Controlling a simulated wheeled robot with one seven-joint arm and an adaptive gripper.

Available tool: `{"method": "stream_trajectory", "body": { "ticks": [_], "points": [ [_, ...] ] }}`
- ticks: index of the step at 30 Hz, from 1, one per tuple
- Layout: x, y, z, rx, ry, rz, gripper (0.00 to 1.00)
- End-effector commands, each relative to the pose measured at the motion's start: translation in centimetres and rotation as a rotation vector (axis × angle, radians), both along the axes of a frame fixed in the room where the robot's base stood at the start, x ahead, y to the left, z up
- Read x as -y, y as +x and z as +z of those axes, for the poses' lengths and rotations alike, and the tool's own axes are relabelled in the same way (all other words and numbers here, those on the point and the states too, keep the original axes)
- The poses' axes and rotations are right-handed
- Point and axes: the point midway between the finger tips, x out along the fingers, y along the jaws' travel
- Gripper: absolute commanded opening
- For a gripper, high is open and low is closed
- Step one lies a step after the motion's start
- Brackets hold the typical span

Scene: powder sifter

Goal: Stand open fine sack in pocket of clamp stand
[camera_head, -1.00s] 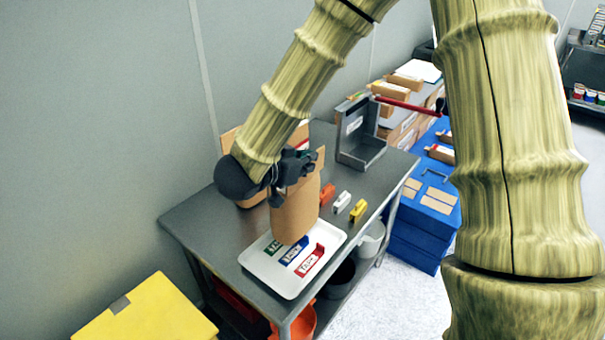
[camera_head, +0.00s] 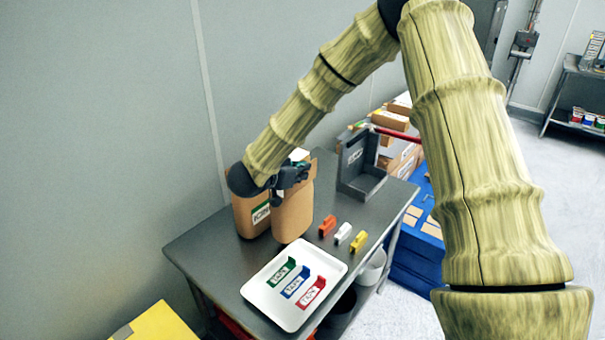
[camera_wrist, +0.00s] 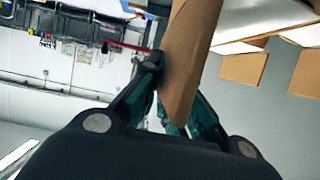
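In the head view my gripper (camera_head: 290,178) holds a brown paper sack (camera_head: 292,212) near its top, above the grey table. In the wrist view the gripper fingers (camera_wrist: 180,100) are closed on the sack's brown wall (camera_wrist: 190,55). Another brown sack (camera_head: 248,215) with a green-and-white label stands behind and to the left, partly hidden by the held sack and my arm. The grey clamp stand (camera_head: 360,165), with an upright back and a labelled plate, stands to the right of the held sack, apart from it. The held sack's own label is not visible.
A white tray (camera_head: 256,291) with green, blue and red labelled pieces lies at the table's front. Orange, white and yellow clips (camera_head: 343,232) lie in a row between tray and stand. Boxes and blue crates stand beyond the table's right edge.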

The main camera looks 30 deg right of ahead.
Motion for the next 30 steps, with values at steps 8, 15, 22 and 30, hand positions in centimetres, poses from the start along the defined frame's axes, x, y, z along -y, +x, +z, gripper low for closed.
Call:
{"method": "stream_trajectory", "body": {
  "ticks": [8, 15, 22, 30],
  "points": [
    [0.5, 1.1, 0.2, 0.004, 0.000, -0.002, 0.00],
    [0.5, 1.2, -1.3, 0.002, -0.001, -0.001, 0.00],
    [0.5, 1.2, -2.8, 0.003, -0.003, -0.001, 0.00],
    [0.5, 1.2, -3.4, 0.005, -0.002, -0.001, 0.00]
  ]
}}
